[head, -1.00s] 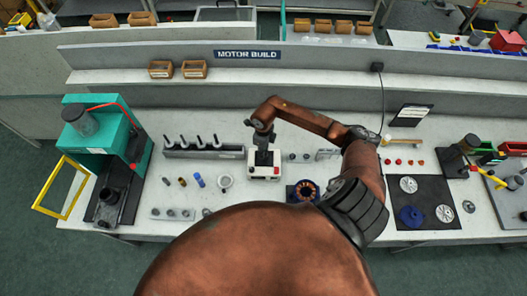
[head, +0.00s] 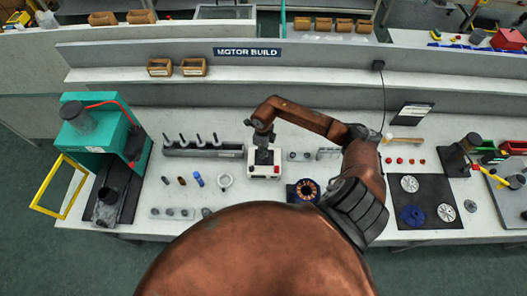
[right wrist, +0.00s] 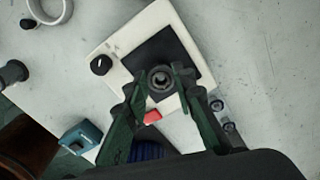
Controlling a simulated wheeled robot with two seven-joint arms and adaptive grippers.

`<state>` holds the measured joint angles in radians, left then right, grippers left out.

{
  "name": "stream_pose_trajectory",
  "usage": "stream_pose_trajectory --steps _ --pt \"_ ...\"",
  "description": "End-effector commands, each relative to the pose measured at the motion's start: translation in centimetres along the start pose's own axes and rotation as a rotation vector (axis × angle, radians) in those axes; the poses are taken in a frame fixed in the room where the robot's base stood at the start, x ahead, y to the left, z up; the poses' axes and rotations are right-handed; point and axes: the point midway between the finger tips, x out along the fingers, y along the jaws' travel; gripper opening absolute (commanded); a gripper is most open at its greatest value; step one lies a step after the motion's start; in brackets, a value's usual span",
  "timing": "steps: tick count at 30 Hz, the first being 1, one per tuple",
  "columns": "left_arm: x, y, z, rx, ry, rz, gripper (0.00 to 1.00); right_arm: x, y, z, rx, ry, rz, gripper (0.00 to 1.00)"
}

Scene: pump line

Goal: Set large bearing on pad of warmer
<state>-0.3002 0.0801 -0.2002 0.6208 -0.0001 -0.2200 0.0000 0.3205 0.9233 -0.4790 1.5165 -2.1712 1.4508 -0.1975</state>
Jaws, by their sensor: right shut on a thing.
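The warmer (head: 257,171) is a white box with a black square pad on top and a red button at its front right. It also shows in the right wrist view (right wrist: 135,35), with its black pad and a dark knob. My right gripper (head: 263,147) points down over the pad. In the right wrist view its fingers (right wrist: 160,82) are shut on a dark grey ring, the large bearing (right wrist: 160,77). The bearing is over or on the pad; I cannot tell whether it touches. My left gripper is not in view.
Two small bearings (head: 299,156) lie right of the warmer. A white ring (head: 225,181) and a blue cylinder (head: 198,180) lie left of it. A blue stator with copper windings (head: 303,191) stands in front. A teal press (head: 100,125) stands at the left.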

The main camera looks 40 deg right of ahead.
Motion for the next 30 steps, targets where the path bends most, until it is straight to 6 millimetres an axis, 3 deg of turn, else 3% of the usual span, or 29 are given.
stream_pose_trajectory --steps 23,24,30 --pt "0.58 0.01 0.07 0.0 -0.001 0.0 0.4 0.44 0.0 -0.01 0.0 0.0 0.0 0.1" --pt "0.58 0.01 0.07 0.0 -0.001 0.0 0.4 0.43 0.0 -0.01 0.0 0.0 0.0 0.26" --pt "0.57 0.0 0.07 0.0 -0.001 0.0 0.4 0.43 0.0 0.0 0.0 0.0 0.0 0.4"
